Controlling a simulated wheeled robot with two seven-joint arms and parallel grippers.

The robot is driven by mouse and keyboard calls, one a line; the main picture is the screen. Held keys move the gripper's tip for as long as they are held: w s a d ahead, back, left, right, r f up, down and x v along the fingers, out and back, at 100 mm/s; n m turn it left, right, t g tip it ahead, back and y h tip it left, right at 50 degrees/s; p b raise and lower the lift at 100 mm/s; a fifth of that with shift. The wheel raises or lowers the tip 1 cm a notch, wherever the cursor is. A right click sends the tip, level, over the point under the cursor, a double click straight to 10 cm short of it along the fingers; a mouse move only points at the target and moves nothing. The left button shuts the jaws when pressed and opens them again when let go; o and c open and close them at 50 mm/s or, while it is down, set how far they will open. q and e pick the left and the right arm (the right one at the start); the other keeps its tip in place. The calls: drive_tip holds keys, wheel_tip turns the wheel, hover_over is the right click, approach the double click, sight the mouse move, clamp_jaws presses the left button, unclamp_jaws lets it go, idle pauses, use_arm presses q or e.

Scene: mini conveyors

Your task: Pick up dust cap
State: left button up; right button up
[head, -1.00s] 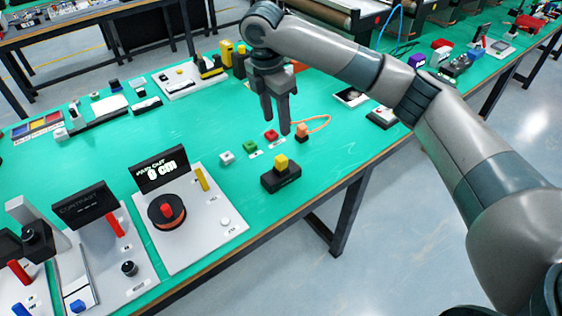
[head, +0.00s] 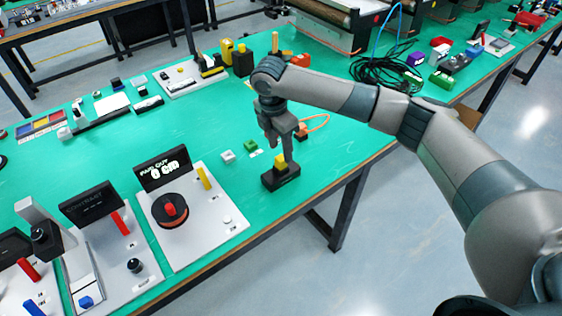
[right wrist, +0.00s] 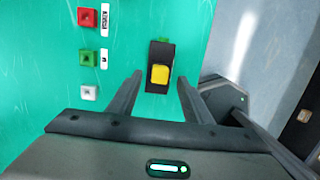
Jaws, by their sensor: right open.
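The likely dust cap is a yellow block (head: 281,161) on top of a black base (head: 285,178) near the table's right edge; no readable label confirms it. My right gripper (head: 281,153) points down over it, with its fingers open. In the right wrist view the yellow cap (right wrist: 160,74) lies between the two fingertips in the picture, with the black base (right wrist: 158,48) under it. No grip shows, and I cannot tell the height gap. My left gripper is not in view.
A green block (head: 250,146) and a white block (head: 228,156) sit to the left; a red block (right wrist: 87,16) shows in the right wrist view. An orange loop (head: 318,122) lies behind. A grey panel with a reel (head: 225,226) stands front left. The table edge is close on the right.

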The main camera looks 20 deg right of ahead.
sight(281, 158)
drive_tip(key=shift+f+p, duration=0.5)
wheel_tip(281, 158, down, 3)
drive_tip(key=shift+d+f+p, duration=0.1)
drive_tip(key=shift+p, duration=0.6)
drive_tip(key=shift+f, duration=0.5)
drive_tip(key=c, duration=1.1)
